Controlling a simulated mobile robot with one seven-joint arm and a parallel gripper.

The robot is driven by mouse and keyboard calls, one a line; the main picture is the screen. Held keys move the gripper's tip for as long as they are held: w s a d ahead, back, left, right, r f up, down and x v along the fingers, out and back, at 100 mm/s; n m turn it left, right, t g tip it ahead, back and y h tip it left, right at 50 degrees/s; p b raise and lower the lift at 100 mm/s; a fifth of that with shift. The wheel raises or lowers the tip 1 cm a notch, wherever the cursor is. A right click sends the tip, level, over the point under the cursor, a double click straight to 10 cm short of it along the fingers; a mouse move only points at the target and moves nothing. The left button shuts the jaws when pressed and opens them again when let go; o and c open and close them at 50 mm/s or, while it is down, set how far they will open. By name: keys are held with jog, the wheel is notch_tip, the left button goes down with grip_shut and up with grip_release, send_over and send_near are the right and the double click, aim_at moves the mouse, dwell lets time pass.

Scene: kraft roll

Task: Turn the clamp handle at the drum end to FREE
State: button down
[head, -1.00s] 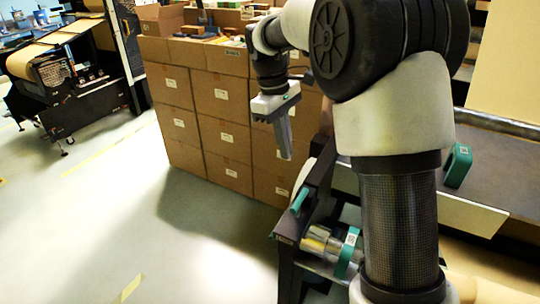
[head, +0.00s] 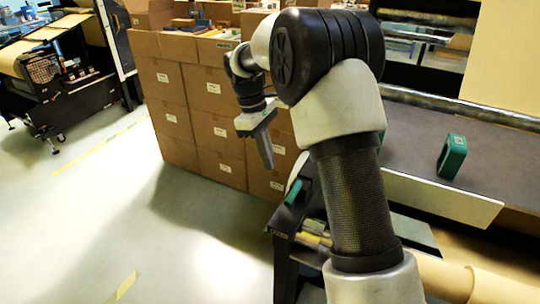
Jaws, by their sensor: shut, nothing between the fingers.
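The clamp handle (head: 293,192) is a green lever on top of the dark end frame (head: 284,222) of the machine. Its lower part and the drum end beside it are largely hidden behind my arm, and no FREE marking can be read. My gripper (head: 268,164) points down in front of the stacked cartons, above and to the left of the handle. It is shut and empty, apart from the handle.
Stacked cartons (head: 208,128) stand behind my gripper. A green block-shaped piece (head: 452,157) with an opening stands on the grey bench (head: 415,150) at right. A brown paper roll (head: 446,278) lies below.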

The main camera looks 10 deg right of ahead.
aim_at(299, 183)
jog(key=shift+s+d+f, duration=0.55)
jog(key=shift+d+f, duration=0.2)
jog(key=shift+f, duration=0.1)
jog(key=shift+s+d+f, duration=0.5)
jog(key=shift+d+f, duration=0.25)
jog(key=shift+f, duration=0.15)
jog(key=shift+s+d+f, duration=0.55)
jog(key=shift+d+f, duration=0.2)
jog(key=shift+f, duration=0.1)
jog(key=shift+d+m+g+p, duration=0.3)
jog(key=shift+d+m+p, duration=0.2)
jog(key=shift+m, duration=0.6)
jog(key=shift+d+m+y+p, duration=0.35)
jog(key=shift+m+p, duration=0.2)
jog(key=shift+m, duration=0.55)
jog(key=m, duration=0.1)
jog(key=d+m, duration=0.1)
jog(key=m+p, duration=0.1)
jog(key=shift+s+d+m+g+y, duration=0.25)
jog(key=shift+s+m+g+y, duration=0.05)
jog(key=shift+g+y, duration=0.1)
jog(key=m, duration=0.2)
jog(key=s+d+m+y+p, duration=0.1)
jog(key=m, duration=0.1)
jog(key=shift+s+d+m+y, duration=0.2)
jog(key=shift+s+m+y, duration=0.15)
jog(key=shift+m, duration=0.7)
jog(key=shift+s+d+m+y, duration=0.2)
jog(key=shift+s+m, duration=0.1)
jog(key=shift+m, duration=0.75)
